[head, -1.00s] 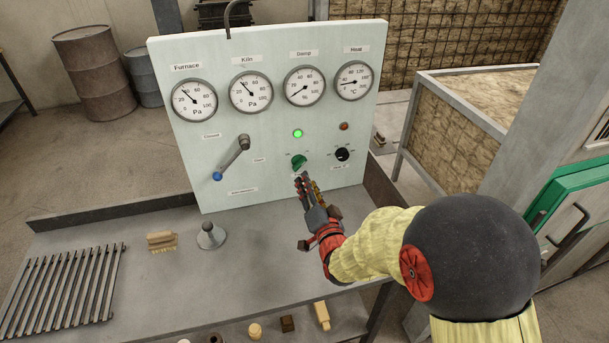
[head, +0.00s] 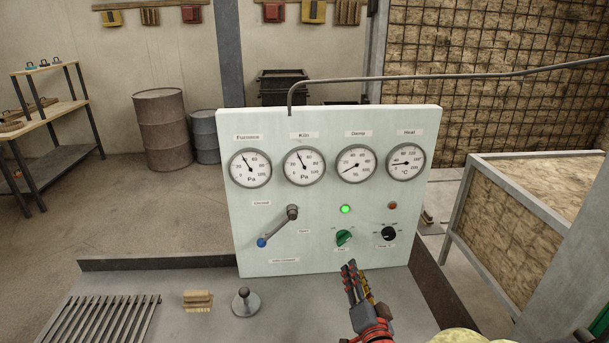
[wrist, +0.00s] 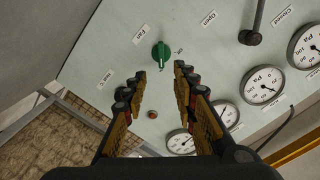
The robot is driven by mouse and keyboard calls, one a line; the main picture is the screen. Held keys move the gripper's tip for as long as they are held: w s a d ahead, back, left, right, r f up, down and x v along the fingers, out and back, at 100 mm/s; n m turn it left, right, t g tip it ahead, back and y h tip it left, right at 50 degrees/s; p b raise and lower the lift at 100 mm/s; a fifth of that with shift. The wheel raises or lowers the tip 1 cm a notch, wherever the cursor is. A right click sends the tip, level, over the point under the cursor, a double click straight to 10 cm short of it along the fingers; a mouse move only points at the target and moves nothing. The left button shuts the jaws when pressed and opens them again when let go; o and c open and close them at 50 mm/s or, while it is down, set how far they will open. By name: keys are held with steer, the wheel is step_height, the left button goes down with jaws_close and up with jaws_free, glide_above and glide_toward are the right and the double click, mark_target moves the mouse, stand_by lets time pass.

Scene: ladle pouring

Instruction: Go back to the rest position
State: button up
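My gripper (head: 354,276) is in front of the lower part of a pale green control panel (head: 325,232), just below the green knob (head: 344,238). In the wrist view its two fingers (wrist: 160,85) are spread apart with nothing between them. The green knob (wrist: 161,55) shows beyond the fingertips, apart from them. The black knob (head: 389,233) is to the right of the green knob in the head view. The rest of my arm is mostly below the picture.
A crank handle (head: 278,227) sticks out at the panel's left. A grate (head: 103,318), a brush (head: 198,300) and a knobbed metal disc (head: 245,302) are on the grey bench (head: 178,276). A framed bale (head: 510,230) stands at the right.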

steer(key=s+r+n+g+p, duration=0.2)
steer(key=s+r+n+g, duration=0.2)
steer(key=s, duration=1)
steer(key=s+r+n+g+p, duration=0.2)
steer(key=s+r+n+g, duration=0.3)
steer(key=s, duration=0.9)
step_height(320, 180, up, 4)
steer(key=g, duration=0.3)
steer(key=shift+s+a, duration=0.15)
steer(key=shift+f, duration=0.1)
